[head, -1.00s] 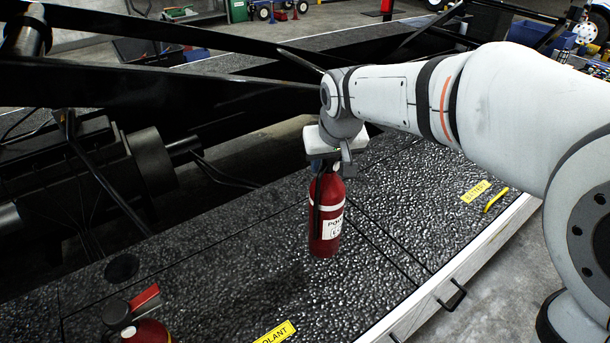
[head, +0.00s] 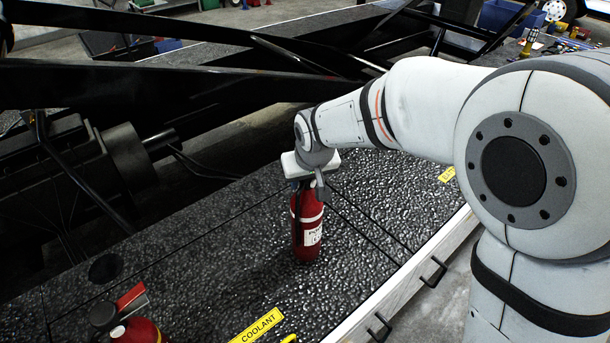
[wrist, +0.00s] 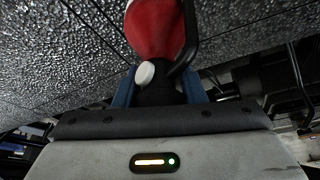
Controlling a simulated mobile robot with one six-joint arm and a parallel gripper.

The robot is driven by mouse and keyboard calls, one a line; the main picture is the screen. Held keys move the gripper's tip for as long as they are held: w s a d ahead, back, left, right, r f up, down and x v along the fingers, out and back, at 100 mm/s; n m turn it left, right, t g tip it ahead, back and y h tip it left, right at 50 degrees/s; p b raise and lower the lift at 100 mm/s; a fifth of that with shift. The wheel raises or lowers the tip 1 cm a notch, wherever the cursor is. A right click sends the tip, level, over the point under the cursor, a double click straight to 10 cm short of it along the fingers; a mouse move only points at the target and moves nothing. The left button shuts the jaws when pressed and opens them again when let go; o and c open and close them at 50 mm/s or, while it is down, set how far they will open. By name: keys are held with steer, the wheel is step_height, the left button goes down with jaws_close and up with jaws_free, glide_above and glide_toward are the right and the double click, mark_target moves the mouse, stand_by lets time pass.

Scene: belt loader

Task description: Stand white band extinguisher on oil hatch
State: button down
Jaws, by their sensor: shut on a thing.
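The red extinguisher with a white band (head: 306,212) hangs upright in my gripper (head: 311,180) in the head view. Its base is close to the dark textured deck, and I cannot tell whether it touches. In the wrist view my gripper (wrist: 158,90) has its blue fingers shut around the dark neck, with the red body (wrist: 153,28) beyond. No label reading oil is legible. The extinguisher is over the deck panel left of a seam, behind the yellow COOLANT label (head: 257,325).
A second red extinguisher (head: 140,332) stands at the lower left, partly cut off. A round dark cap (head: 105,268) lies behind it. Another yellow label (head: 447,174) is half hidden by my arm. Black frame beams (head: 150,80) run behind. Handles (head: 433,272) line the front edge.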

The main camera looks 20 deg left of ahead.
steer(key=shift+f, duration=0.1)
steer(key=c, duration=0.9)
jaws_free()
steer(key=shift+s+r, duration=0.15)
steer(key=shift+r, duration=0.35)
steer(key=b+v, duration=0.1)
steer(key=v, duration=1)
steer(key=shift+r, duration=0.15)
steer(key=shift+d, duration=0.1)
